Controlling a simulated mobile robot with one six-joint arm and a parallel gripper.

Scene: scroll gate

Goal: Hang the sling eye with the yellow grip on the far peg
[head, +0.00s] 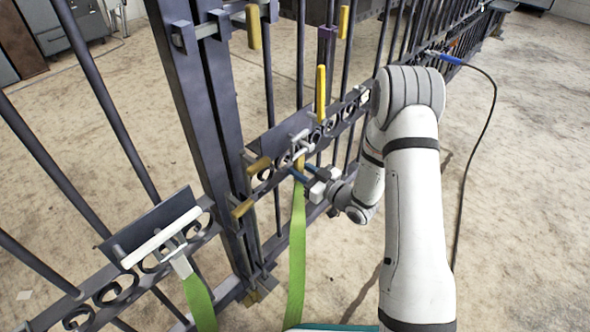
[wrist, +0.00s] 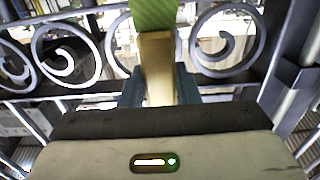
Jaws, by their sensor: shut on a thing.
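My gripper (head: 304,171) is shut on the yellow grip (head: 300,162) at the top of a green sling (head: 297,255), beside the gate. In the wrist view the grip (wrist: 157,68) looks tan and stands between the dark fingers, with green webbing (wrist: 153,14) beyond it. A pale bar (head: 297,139), apparently the far peg, sits on a dark bracket just above the grip. The sling eye is too small to make out there; I cannot tell whether it is around the peg. A second green strap (head: 199,303) hangs from a grey eye (head: 181,264) at the near white bar (head: 160,238).
The dark gate (head: 205,120) with scrollwork and upright bars runs close along my gripper's left. Several yellow handles (head: 320,92) stick out from it. A black cable (head: 490,105) with a blue end hangs right of my arm. Open floor lies right.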

